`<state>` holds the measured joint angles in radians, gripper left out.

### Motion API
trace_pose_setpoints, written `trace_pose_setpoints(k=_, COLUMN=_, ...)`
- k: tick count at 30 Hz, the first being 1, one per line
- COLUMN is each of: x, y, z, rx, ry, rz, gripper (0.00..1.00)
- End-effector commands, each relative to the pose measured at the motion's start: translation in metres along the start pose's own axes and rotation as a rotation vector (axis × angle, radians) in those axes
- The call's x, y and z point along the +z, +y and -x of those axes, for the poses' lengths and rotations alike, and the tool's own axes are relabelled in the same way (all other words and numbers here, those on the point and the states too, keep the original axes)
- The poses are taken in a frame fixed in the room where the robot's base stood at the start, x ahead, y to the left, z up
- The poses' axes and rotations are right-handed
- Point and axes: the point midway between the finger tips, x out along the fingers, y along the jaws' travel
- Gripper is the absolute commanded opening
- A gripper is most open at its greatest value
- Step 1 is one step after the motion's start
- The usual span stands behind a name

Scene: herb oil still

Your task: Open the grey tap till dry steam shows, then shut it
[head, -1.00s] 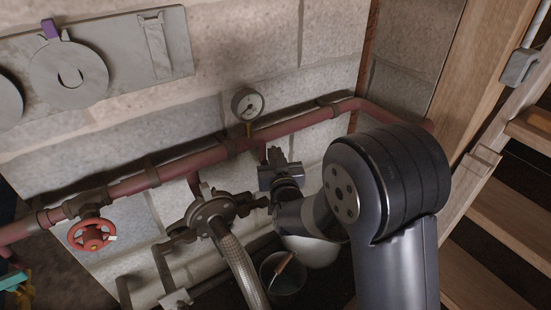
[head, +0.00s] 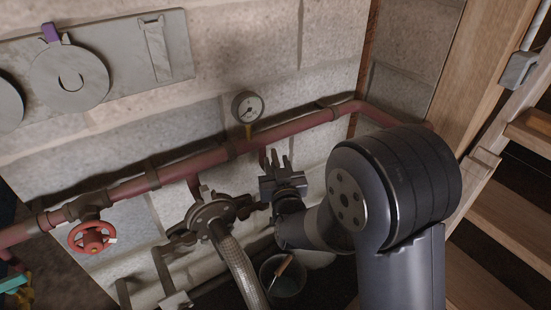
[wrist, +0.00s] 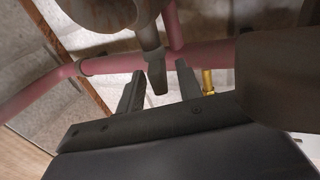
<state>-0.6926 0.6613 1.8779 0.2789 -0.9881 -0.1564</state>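In the wrist view a grey bar (wrist: 156,72), which looks like the grey tap's lever, hangs in front of the red pipe. My gripper (wrist: 160,90) has its two fingers apart, one on each side of this bar, with gaps showing on both sides. In the head view my gripper (head: 274,163) points up just under the red pipe, right of the round grey fitting. The tap's body is mostly hidden there behind my gripper and arm. No steam shows in either view.
The red pipe (head: 200,162) runs along the block wall, with a gauge (head: 247,106) above it. A red handwheel (head: 91,236) is at left. A round grey fitting (head: 211,212) with a braided hose (head: 241,266) stands close left of my gripper. A bucket (head: 289,283) is below.

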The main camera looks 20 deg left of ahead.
Motion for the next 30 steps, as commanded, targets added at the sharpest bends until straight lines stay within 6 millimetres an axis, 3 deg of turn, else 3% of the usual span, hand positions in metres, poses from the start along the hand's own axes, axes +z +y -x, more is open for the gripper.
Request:
trace_pose_setpoints(k=6, x=-0.001, y=-0.001, z=0.043, rx=-0.001, ry=-0.002, rz=0.0, gripper=0.34)
trace_pose_setpoints(k=12, x=0.0, y=-0.001, z=0.071, rx=-0.001, ry=-0.001, rz=0.0, gripper=0.34)
trace_pose_setpoints(k=18, x=0.0, y=0.0, z=0.081, rx=0.0, ry=0.0, rz=0.0, gripper=0.34)
trace_pose_setpoints(k=30, x=-0.008, y=0.002, z=0.082, rx=-0.016, ry=-0.011, rz=0.0, gripper=0.34)
